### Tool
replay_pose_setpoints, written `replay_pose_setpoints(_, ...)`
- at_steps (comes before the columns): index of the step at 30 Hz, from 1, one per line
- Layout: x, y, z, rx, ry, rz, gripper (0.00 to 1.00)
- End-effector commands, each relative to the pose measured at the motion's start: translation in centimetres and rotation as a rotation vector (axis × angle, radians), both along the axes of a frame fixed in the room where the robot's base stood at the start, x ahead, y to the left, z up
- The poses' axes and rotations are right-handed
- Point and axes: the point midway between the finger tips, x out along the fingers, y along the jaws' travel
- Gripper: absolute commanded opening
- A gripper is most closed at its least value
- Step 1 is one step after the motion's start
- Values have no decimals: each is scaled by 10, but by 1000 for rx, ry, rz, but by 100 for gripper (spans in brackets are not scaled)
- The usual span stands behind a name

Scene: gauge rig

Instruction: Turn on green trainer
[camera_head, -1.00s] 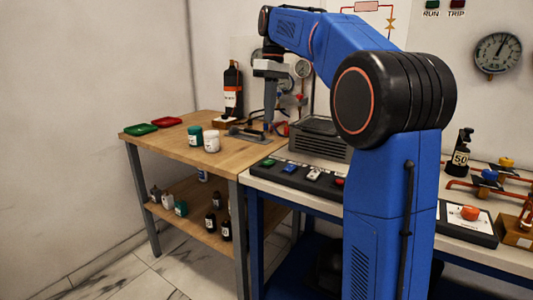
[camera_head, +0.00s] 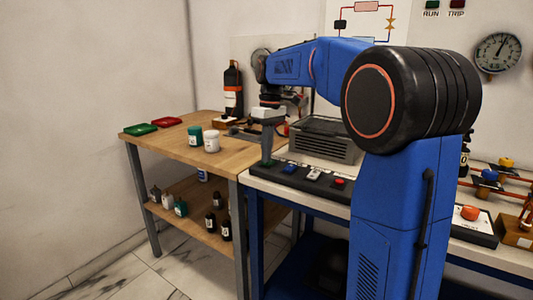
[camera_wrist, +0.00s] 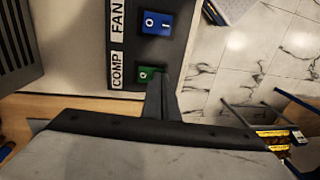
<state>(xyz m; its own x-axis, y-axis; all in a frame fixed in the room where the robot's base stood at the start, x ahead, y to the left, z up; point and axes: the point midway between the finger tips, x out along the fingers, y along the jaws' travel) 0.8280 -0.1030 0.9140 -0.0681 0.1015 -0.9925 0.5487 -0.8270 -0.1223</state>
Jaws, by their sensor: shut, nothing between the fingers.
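The green switch (camera_wrist: 147,75) sits on a black panel (camera_wrist: 130,50) beside the label COMP. Its "O" mark shows on the left half; the right half is covered by my gripper (camera_wrist: 161,78). In the head view my gripper (camera_head: 267,161) points straight down at the left end of the black panel (camera_head: 330,188), and the green switch is mostly hidden there. The fingers are shut and empty. The tips are at or just over the switch; I cannot tell whether they press it.
A blue switch (camera_wrist: 157,23) labelled FAN is next to the green one. A white switch (camera_head: 314,174) and a red button (camera_head: 339,182) sit further right. A grey vented box (camera_head: 322,140) stands behind the panel. Jars (camera_head: 211,141) stand on the wooden table to the left.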

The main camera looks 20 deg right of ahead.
Motion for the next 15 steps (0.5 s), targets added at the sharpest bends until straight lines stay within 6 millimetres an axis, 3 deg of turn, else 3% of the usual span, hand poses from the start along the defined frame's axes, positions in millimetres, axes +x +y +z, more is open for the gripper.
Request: replay_pose_setpoints(15, 0, 1, -4, 0, -1, 0, 0)
